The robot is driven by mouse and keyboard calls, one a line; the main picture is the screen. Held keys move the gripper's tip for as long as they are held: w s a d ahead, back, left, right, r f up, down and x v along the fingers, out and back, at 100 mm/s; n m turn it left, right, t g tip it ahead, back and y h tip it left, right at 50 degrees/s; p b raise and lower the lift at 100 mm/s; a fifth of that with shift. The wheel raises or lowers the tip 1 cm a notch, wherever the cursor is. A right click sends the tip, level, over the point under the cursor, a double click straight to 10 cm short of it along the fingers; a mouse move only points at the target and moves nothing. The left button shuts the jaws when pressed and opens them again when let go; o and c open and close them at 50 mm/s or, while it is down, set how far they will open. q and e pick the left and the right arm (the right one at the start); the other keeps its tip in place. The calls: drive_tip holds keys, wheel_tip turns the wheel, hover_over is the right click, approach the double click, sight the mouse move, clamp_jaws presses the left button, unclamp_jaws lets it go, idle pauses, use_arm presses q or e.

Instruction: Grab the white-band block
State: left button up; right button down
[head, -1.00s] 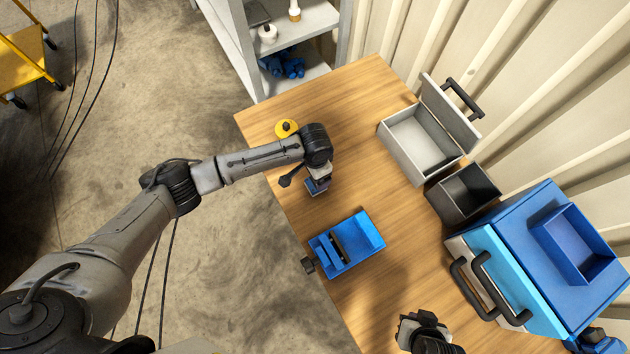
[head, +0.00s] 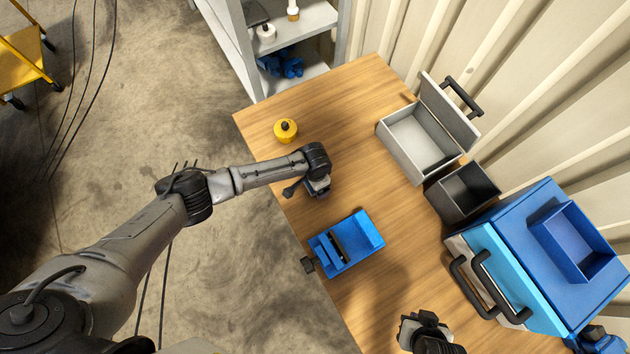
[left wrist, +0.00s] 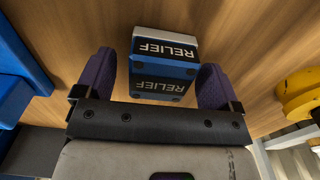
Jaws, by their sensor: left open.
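A blue block with a white band along its far edge and the word RELIEF on dark panels (left wrist: 165,50) sits on the wooden table in the left wrist view. My left gripper (left wrist: 157,85) is open, with a purple fingertip on each side of the block. I cannot tell whether either finger touches it. In the head view my left gripper (head: 318,187) points down over the table and hides nearly all of the block. My right gripper (head: 425,323) is at the lower edge of the head view, away from the block; its jaws are unclear.
A blue vise-like fixture (head: 366,232) is near the left gripper. A yellow round object (head: 286,131) is behind it. An open grey box (head: 388,141), a dark bin (head: 440,203) and a large blue case (head: 525,215) line the right side. The table's left edge is close.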

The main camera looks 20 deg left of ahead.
use_arm(q)
drive_tip(key=shift+c, duration=0.4)
drive_tip(key=c, duration=1.2)
